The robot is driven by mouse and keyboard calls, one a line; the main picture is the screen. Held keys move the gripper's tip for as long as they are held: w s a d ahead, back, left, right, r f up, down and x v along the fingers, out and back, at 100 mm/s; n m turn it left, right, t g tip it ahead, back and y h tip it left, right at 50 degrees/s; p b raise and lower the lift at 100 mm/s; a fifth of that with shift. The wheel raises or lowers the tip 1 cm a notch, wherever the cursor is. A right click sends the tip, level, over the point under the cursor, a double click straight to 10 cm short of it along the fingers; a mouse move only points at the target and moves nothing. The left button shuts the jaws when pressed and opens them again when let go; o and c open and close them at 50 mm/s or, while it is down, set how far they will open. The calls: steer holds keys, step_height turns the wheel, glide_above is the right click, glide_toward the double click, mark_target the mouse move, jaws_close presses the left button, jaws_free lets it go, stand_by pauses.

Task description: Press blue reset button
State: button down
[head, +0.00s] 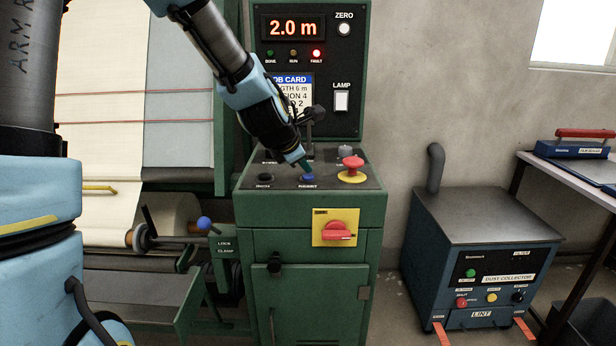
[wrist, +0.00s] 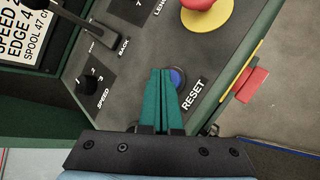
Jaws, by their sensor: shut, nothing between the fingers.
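The blue reset button (head: 308,178) sits on the dark top panel of the green control cabinet, above its RESET label. In the wrist view the blue button (wrist: 178,77) shows at the tips of my gripper's teal fingers, partly covered by them. My gripper (head: 306,166) points down at the button with its fingers closed together and nothing between them; it also shows in the wrist view (wrist: 166,75). I cannot tell whether the tips touch the button.
A red mushroom button on a yellow base (head: 352,170) stands just right of the reset button. A black lever (wrist: 90,28) and a speed knob (wrist: 87,88) are on the same panel. The display (head: 293,27) reads 2.0 m, and the red FAULT light (head: 316,53) is lit.

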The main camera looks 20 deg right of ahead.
mark_target(304, 177)
steer(key=shift+f+b, duration=0.45)
stand_by(0.4)
steer(key=shift+r, duration=0.1)
steer(key=shift+r+p, duration=0.6)
steer(key=shift+r, duration=0.15)
steer(key=shift+r+p, duration=1.9)
steer(key=shift+r, duration=0.7)
steer(key=shift+f, duration=0.1)
